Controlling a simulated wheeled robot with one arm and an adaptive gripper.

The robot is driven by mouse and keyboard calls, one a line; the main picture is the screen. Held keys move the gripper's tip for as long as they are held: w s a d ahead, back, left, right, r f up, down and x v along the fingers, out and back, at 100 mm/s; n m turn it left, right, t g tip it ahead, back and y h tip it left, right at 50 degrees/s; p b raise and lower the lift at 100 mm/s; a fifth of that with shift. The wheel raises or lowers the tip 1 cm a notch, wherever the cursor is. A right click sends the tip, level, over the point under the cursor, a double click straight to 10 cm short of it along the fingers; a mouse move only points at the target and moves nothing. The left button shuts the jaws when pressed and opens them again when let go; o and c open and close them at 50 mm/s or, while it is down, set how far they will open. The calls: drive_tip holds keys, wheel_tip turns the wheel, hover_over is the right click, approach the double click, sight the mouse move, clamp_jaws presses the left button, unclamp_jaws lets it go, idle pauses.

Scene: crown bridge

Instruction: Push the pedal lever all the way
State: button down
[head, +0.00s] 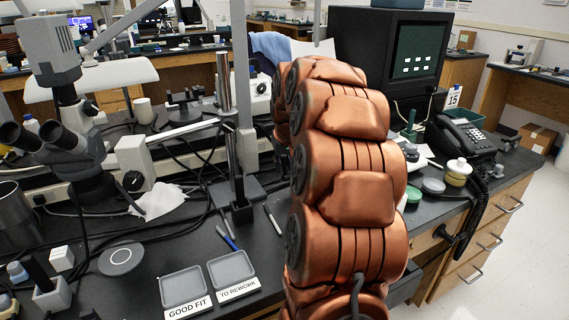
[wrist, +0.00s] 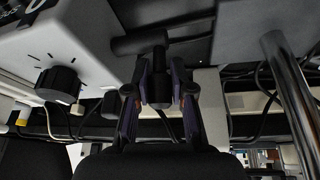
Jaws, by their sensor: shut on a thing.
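In the wrist view, my gripper (wrist: 160,84) has its two fingers on either side of a black cylindrical lever end (wrist: 159,90). The fingers are shut on it. The lever joins a thicker black bar (wrist: 138,43) that runs left to right behind it. I take this to be the pedal lever; how far it is pushed cannot be told. In the head view, my copper-coloured arm stands in front, and my gripper and the lever are hidden behind it or out of sight.
A pale box with a black knob (wrist: 60,85) is close on the left in the wrist view; a metal post (wrist: 290,95) is on the right. On the bench are a microscope (head: 70,120), two labelled trays (head: 184,287) (head: 232,268), cables and a telephone (head: 460,135).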

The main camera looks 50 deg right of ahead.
drive_tip(key=shift+w+r, duration=0.1)
idle(0.3)
drive_tip(key=shift+g+p, duration=0.3)
drive_tip(key=shift+p, duration=0.15)
drive_tip(key=g+p, duration=0.1)
drive_tip(key=w+g+y+p, duration=0.1)
drive_tip(key=shift+d+p, duration=0.2)
drive_tip(key=shift+p, duration=0.2)
drive_tip(key=shift+w+d+f+g+y+p, duration=0.1)
drive_tip(key=shift+w+f+g+y+p, duration=0.15)
drive_tip(key=shift+g+p, duration=0.6)
drive_tip(key=shift+w+d+f+g+y+p, duration=0.1)
drive_tip(key=shift+w+f+g+y+p, duration=0.15)
drive_tip(key=shift+g+p, duration=0.6)
drive_tip(key=shift+f+p, duration=0.2)
drive_tip(key=shift+p, duration=0.2)
drive_tip(key=c, duration=1)
unclamp_jaws()
drive_tip(key=shift+s+r+b, duration=0.1)
drive_tip(key=shift+b, duration=0.35)
